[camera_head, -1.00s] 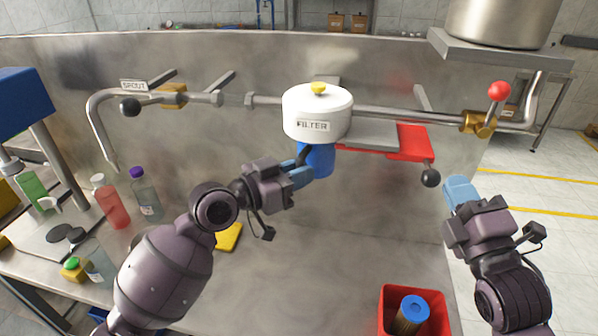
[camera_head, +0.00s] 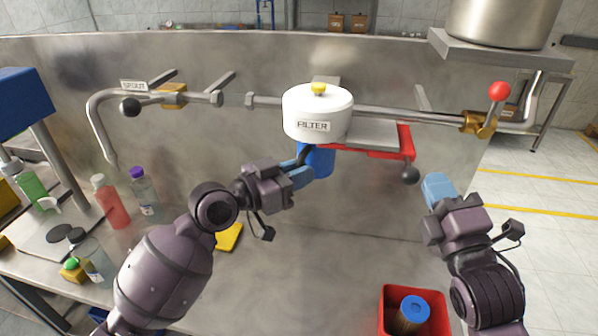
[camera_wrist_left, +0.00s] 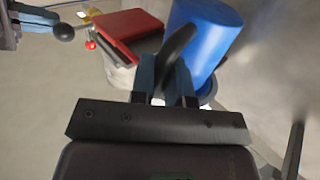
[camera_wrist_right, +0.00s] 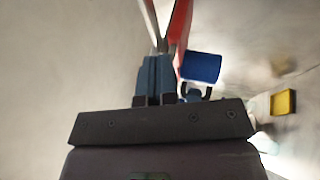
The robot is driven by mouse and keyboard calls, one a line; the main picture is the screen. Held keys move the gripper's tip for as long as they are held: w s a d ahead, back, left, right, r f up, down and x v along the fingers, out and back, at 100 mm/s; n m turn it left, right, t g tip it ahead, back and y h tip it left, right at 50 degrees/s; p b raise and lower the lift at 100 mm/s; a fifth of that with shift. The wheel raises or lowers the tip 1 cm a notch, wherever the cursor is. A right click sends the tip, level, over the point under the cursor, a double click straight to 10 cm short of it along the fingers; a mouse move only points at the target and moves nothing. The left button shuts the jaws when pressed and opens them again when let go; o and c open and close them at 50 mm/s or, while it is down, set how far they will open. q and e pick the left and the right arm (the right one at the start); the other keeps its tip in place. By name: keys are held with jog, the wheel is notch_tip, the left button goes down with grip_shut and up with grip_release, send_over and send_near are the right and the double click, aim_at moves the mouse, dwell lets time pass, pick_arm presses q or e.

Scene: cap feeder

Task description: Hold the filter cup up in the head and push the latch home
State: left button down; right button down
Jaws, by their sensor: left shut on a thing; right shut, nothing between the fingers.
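The blue filter cup (camera_head: 319,161) is upright under the white head marked FILTER (camera_head: 318,112), its top meeting the head's underside. My left gripper (camera_head: 304,174) is shut on the cup's dark handle, which shows between the fingers in the left wrist view (camera_wrist_left: 180,42). The red latch (camera_head: 406,143) lies right of the head, mostly beneath a grey plate, with a dark ball knob (camera_head: 410,174) at its end. My right gripper (camera_head: 434,186) is shut and empty, just right of the knob; I cannot tell if they touch. The right wrist view shows the latch (camera_wrist_right: 182,30) beyond my fingers.
A pipe with a red-knobbed valve (camera_head: 498,90) runs right of the head. A red bin (camera_head: 436,300) holding a blue-topped cylinder (camera_head: 411,309) stands at the front right. Bottles (camera_head: 113,203) and a yellow pad (camera_head: 229,236) are at left. The middle of the counter is clear.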

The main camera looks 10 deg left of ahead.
aim_at(414, 184)
jog(key=shift+a, duration=1.7)
jog(key=shift+d, duration=1.05)
jog(key=s, duration=0.9)
pick_arm(q)
jog(key=c, duration=1)
grip_release()
jog(key=shift+c, duration=0.2)
